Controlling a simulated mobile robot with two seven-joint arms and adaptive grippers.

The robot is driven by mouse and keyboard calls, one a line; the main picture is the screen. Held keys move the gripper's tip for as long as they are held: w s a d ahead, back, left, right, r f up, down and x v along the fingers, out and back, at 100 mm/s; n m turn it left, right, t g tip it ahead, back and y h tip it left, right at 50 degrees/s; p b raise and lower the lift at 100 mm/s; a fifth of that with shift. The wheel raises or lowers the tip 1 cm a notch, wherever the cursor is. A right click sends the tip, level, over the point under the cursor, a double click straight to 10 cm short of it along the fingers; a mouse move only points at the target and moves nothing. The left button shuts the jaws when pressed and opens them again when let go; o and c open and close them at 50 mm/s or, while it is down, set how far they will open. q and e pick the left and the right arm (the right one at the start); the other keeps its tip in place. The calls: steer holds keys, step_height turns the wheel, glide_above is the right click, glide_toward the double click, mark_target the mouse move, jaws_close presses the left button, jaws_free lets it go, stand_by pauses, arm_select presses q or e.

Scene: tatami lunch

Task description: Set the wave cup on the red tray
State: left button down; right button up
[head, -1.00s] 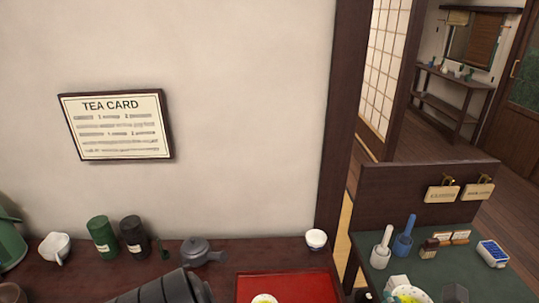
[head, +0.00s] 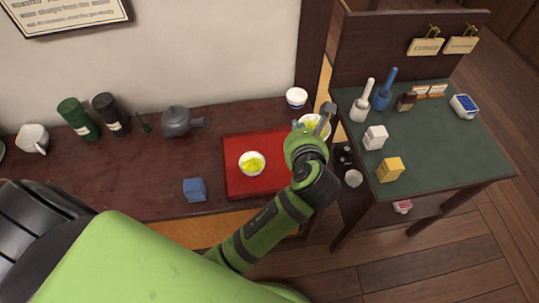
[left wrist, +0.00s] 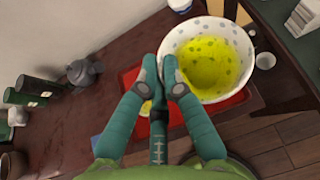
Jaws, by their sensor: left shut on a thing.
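My left gripper (head: 322,130) is shut on the rim of a white cup (left wrist: 246,52) with grey dots inside and yellow-green tea. That cup, partly hidden behind the gripper in the head view (head: 302,122), is near the far right corner of the red tray (head: 236,148); its height is unclear. A white cup with yellow-green contents (head: 252,163) stands on the tray. A white cup with a blue band (head: 297,97) stands behind the tray. I cannot make out a wave pattern on any cup. My right gripper is not in view.
A blue cube (head: 194,190) sits left of the tray. A dark teapot (head: 176,122), canisters (head: 78,118) and a white mug (head: 33,139) line the back. The green-topped table (head: 440,140) at right holds bottles, a white block and a yellow block (head: 390,169).

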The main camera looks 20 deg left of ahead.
arm_select(q)
steer(key=w+d+f+m+t+h, duration=0.1)
steer(key=w+d+f+m+h, duration=0.2)
steer(key=f, duration=0.6)
glide_above(282, 158)
step_height(282, 158, down, 7)
steer(key=shift+w+f, duration=0.1)
steer(key=shift+f, duration=0.05)
steer(key=shift+a+f+b, duration=0.1)
steer(key=shift+f+b, duration=0.5)
steer(key=shift+f, duration=1.45)
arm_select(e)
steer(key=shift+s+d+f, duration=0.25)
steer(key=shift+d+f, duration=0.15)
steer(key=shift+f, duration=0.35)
arm_select(q)
steer(key=shift+f, duration=0.15)
steer(key=c, duration=1.4)
jaws_free()
